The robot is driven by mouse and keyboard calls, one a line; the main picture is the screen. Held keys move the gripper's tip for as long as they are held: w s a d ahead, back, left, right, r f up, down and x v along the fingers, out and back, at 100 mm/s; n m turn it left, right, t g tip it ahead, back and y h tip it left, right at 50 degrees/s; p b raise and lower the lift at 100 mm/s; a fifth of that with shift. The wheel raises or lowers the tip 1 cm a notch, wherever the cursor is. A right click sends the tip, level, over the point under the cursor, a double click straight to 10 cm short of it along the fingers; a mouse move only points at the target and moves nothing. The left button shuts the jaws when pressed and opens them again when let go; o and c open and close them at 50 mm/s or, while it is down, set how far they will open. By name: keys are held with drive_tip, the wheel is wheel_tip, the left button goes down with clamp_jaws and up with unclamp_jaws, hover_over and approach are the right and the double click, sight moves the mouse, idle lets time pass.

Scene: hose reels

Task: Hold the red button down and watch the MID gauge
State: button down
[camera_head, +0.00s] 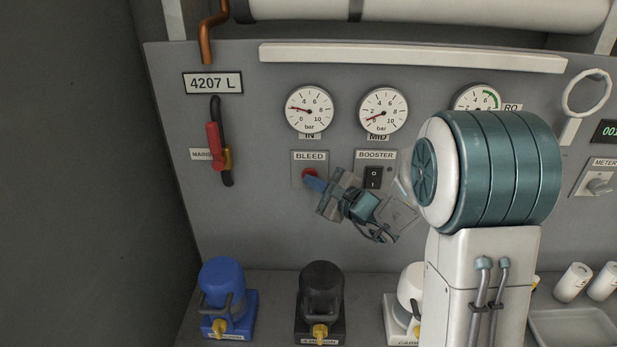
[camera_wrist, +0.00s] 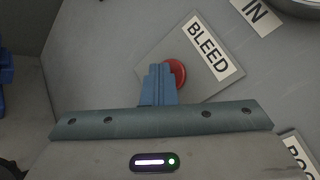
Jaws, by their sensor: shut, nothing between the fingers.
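The red button (camera_head: 309,173) sits on the BLEED plate (camera_head: 310,156); it also shows in the wrist view (camera_wrist: 179,72), partly covered by my fingers. My gripper (camera_head: 314,184) is shut and empty. Its blue fingertips (camera_wrist: 158,72) overlap the button's edge in both views; I cannot tell whether they touch it or how far it is pressed. The MID gauge (camera_head: 383,109) is round and white, above the BOOSTER switch. Its red needle points left and slightly down, near the low end of the scale; the exact value is too small to read.
The IN gauge (camera_head: 309,109) is left of MID. A third gauge (camera_head: 477,98) is partly behind my arm. The black BOOSTER switch (camera_head: 374,178) is close to my gripper's right. A red-handled lever (camera_head: 214,145) is at left. Blue (camera_head: 224,290) and black (camera_head: 321,290) units stand below.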

drive_tip(key=shift+s+b, duration=0.65)
drive_tip(key=shift+s, duration=0.25)
drive_tip(key=shift+s+a+b, duration=0.1)
drive_tip(key=shift+s+b, duration=1.05)
drive_tip(key=shift+s, duration=1.4)
